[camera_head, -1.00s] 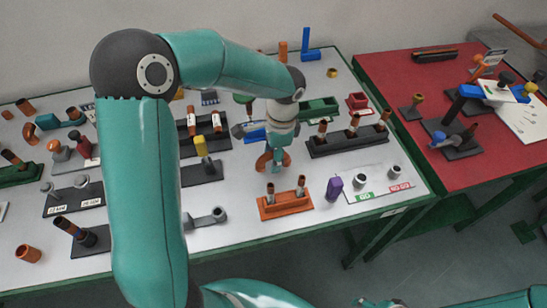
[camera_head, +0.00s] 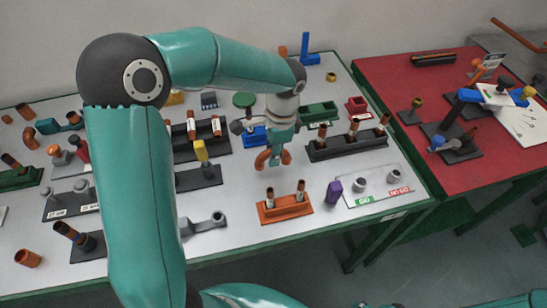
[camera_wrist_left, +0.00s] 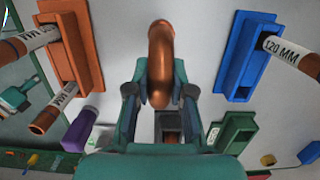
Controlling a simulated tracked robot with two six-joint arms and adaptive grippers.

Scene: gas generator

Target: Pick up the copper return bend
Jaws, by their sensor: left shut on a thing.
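The copper return bend (camera_head: 270,158) is a curved orange-brown tube near the middle of the white table in the head view. My left gripper (camera_head: 281,140) is directly above it, shut on it. In the left wrist view the bend (camera_wrist_left: 160,55) stands between the two teal fingers of my left gripper (camera_wrist_left: 155,95), its curved end reaching past the fingertips. Whether the bend is clear of the tabletop is hard to tell. Teal parts of my right arm show at the bottom edge of the head view; its jaws cannot be made out.
An orange block (camera_head: 285,209) with two upright tubes stands just in front of the bend. A dark rack (camera_head: 340,146) with tubes is to the right, and a purple piece (camera_head: 334,192) is front right. A blue tray (camera_wrist_left: 238,55) is close by. The red table (camera_head: 470,170) adjoins on the right.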

